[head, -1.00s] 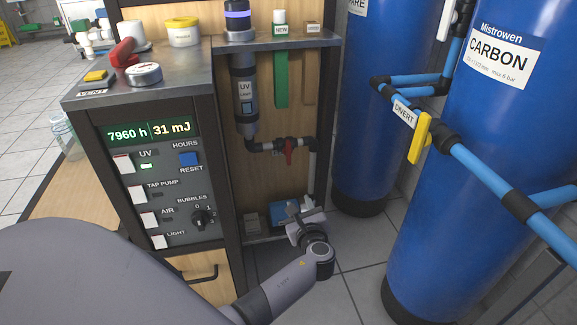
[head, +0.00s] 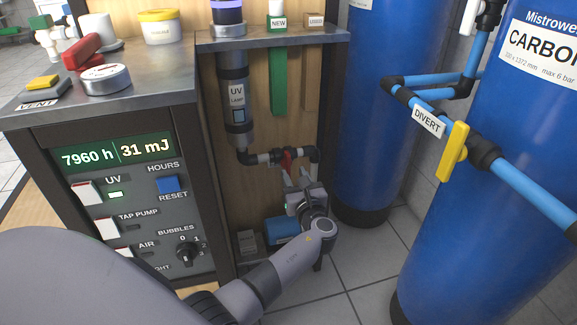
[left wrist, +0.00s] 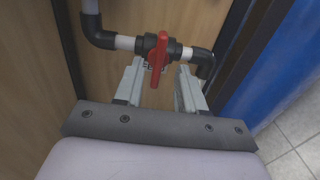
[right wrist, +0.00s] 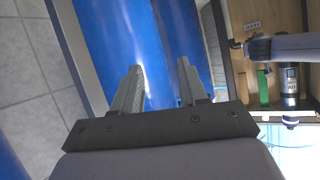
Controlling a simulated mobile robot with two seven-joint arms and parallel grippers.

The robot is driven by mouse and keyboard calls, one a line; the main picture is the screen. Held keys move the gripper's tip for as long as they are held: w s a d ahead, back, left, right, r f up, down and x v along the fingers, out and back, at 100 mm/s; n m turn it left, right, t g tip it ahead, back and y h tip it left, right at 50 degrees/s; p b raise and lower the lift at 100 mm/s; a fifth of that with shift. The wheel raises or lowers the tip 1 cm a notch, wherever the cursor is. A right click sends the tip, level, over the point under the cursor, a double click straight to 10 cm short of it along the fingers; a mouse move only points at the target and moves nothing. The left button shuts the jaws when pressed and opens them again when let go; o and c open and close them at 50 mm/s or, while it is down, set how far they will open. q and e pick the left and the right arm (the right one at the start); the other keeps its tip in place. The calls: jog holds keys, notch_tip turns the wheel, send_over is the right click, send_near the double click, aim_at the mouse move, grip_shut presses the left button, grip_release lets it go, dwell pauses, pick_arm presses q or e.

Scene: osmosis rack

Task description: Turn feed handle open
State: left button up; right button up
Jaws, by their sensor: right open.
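The red feed handle (head: 286,159) sits on a horizontal grey and white pipe under the UV lamp tube. In the left wrist view the feed handle (left wrist: 160,48) lies crosswise to the pipe, with a partly hidden label behind its lower end. My left gripper (head: 299,177) is just below the handle in the head view. In the left wrist view, the left gripper (left wrist: 160,72) is open, its fingers on either side of the handle's lower end, with gaps to it. My right gripper (right wrist: 158,70) is open and empty, facing blue tanks.
The control cabinet (head: 125,190) stands left of the pipe, and a wooden panel is behind it. Blue tanks (head: 375,110) stand to the right. A yellow divert handle (head: 452,152) is on the blue pipe. A blue box (head: 282,230) lies low behind my left arm.

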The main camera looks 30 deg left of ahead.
aim_at(289, 164)
pick_arm(q)
jog(key=b+x, duration=0.1)
jog(key=x, duration=0.3)
jog(key=shift+f, duration=0.15)
jog(key=shift+w+a+b, duration=0.3)
jog(key=shift+w+a, duration=0.1)
pick_arm(e)
jog(key=shift+w+a+f+y, duration=0.15)
jog(key=shift+a+y, duration=0.1)
jog(key=shift+a, duration=0.15)
jog(key=shift+w+a+f+y, duration=0.15)
jog(key=shift+a+y, duration=0.1)
jog(key=shift+a, duration=0.15)
pick_arm(q)
grip_shut()
